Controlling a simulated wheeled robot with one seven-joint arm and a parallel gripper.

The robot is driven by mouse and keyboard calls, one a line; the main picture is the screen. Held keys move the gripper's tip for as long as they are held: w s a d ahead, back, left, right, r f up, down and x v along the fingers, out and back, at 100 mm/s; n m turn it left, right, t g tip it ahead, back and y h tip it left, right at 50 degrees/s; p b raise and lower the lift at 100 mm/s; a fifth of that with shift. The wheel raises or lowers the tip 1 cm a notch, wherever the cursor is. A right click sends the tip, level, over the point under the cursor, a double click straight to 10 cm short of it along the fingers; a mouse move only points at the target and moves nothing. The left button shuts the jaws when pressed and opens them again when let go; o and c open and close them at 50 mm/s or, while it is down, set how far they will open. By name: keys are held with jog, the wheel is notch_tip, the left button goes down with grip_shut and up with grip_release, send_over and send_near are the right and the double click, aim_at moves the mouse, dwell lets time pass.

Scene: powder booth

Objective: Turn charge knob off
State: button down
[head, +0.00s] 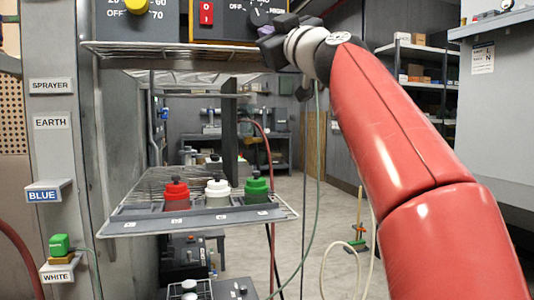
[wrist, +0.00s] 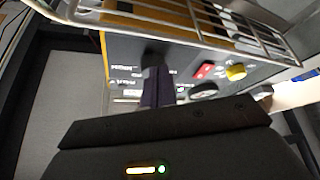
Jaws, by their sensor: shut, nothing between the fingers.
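A dark control panel is cut off by the top edge of the head view. It carries a black knob (head: 258,15) with a white mark and OFF printed to its left, a red switch (head: 206,13) and a yellow knob (head: 137,5). Which knob is the charge knob I cannot read. Contact is unclear.
A wire shelf (head: 180,52) juts out below the panel. A lower rack (head: 130,229) holds red, white and green-topped containers. Cables hang below my arm, and a green-topped item (head: 59,245) sits on the WHITE bracket. Open floor lies behind.

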jog(key=shift+w+a, duration=0.2)
jog(key=shift+w, duration=0.4)
jog(key=shift+w+a, duration=0.15)
jog(key=shift+w, duration=0.45)
jog(key=shift+r+p, duration=0.15)
jog(key=shift+p, duration=0.15)
jog(key=shift+d, duration=0.15)
jog(key=shift+w+d+r, duration=0.25)
jog(key=shift+d+r, duration=0.25)
jog(key=shift+d, duration=0.3)
jog(key=shift+d+r, duration=0.1)
jog(key=shift+r, duration=0.05)
jog(key=s+d+b, duration=0.2)
jog(key=s+b, duration=0.1)
jog(key=s, duration=0.2)
jog(key=shift+s+d+f, duration=0.15)
jog(key=shift+s+f, duration=0.1)
jog(key=shift+s, duration=0.05)
dwell(0.4)
